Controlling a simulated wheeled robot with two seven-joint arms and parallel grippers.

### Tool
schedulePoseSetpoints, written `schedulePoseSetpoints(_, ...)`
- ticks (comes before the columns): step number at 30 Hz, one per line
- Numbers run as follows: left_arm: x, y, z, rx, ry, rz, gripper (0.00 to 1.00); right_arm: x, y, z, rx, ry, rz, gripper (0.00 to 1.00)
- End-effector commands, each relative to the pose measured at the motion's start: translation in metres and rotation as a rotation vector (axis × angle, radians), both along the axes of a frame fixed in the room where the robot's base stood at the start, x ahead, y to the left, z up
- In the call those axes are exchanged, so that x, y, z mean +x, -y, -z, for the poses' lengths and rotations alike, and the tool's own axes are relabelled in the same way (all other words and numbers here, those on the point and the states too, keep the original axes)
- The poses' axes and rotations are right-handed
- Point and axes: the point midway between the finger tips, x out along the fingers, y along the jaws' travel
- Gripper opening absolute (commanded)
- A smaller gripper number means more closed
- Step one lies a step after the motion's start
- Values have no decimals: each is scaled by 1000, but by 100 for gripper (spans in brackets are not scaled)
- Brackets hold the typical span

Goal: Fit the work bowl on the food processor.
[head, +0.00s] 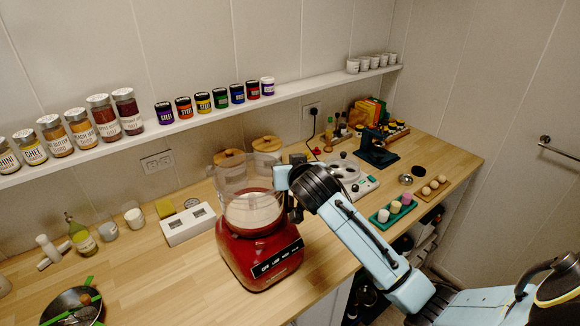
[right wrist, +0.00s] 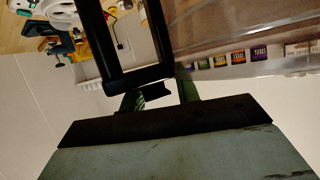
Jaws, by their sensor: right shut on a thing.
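The red food processor base (head: 262,258) stands on the wooden counter, with a row of labelled buttons on its front. The clear work bowl (head: 232,172) is upright over the base's pale round top. I cannot tell whether it is seated or slightly above. My right gripper (head: 292,190) is at the bowl's right side, shut on its handle. In the right wrist view, the green fingertips (right wrist: 160,96) close on the black handle (right wrist: 150,76), and the clear bowl wall (right wrist: 215,22) shows beside it. My left gripper is in neither view.
Wooden-lidded canisters (head: 267,144) stand behind the bowl. A white box with displays (head: 188,224) is close to the left. A white appliance (head: 352,178) and a green tray (head: 393,213) are to the right. Jars line the wall shelf (head: 200,119).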

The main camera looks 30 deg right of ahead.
Motion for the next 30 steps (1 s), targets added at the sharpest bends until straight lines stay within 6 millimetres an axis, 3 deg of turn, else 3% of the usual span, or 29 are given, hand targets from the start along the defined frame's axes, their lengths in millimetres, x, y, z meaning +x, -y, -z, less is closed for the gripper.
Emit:
schedulePoseSetpoints(11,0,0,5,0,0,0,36,0,0,7,1,6,0,0)
schedulePoseSetpoints(12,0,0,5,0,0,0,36,0,0,7,1,5,0,34)
schedulePoseSetpoints(18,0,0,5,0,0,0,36,0,0,8,0,3,1,57)
schedulePoseSetpoints(30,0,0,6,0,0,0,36,-8,-3,7,-1,-2,-1,57)
